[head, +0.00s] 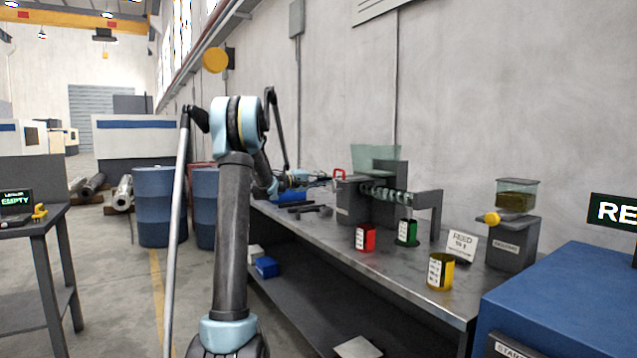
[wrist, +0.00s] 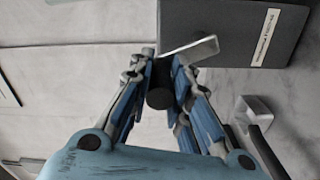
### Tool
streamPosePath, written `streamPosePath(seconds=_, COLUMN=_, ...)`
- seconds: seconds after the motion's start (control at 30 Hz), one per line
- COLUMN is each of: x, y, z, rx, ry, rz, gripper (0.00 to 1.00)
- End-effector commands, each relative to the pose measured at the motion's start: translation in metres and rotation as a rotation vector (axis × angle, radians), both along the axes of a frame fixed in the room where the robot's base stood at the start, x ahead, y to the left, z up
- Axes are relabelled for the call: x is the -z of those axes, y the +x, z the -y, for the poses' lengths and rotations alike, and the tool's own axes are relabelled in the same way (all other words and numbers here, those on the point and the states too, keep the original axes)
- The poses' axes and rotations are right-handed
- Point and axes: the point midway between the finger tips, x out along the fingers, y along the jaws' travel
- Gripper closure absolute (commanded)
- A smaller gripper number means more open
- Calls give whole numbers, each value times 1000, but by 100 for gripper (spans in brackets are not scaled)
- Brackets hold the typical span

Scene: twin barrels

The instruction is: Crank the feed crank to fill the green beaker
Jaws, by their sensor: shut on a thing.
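My gripper (head: 328,180) is at the left end of the feeder (head: 355,205) on the bench. In the wrist view its fingers (wrist: 162,82) are closed around a dark round crank knob (wrist: 160,98). A flat grey crank arm (wrist: 195,48) runs from the knob toward the dark feeder housing (wrist: 225,30). The gripper hides the crank in the head view.
A red beaker (head: 365,238) stands left of the green one, and a yellow beaker (head: 441,271) nearer the bench's front. A white sign (head: 460,246) and a dispenser with a yellow knob (head: 512,240) stand at right. A red handle (head: 340,174) is beside my gripper.

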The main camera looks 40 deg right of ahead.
Motion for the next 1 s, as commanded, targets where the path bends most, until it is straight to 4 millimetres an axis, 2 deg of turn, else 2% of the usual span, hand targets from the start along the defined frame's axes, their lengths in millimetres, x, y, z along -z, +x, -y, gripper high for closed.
streamPosePath(seconds=0.27, x=1, y=0, z=-1, rx=0, ry=2, rz=2, gripper=100)
streamPosePath(seconds=0.3, x=1, y=0, z=-1, rx=0, ry=2, rz=2, gripper=73)
streamPosePath(seconds=0.37, x=1, y=0, z=-1, rx=0, ry=2, rz=2, gripper=62)
streamPosePath(seconds=0.83, x=0, y=-2, z=0, rx=3, ry=1, rz=2, gripper=60)
streamPosePath(seconds=1.0, x=0, y=0, z=-14, rx=2, ry=0, rz=1, gripper=60)
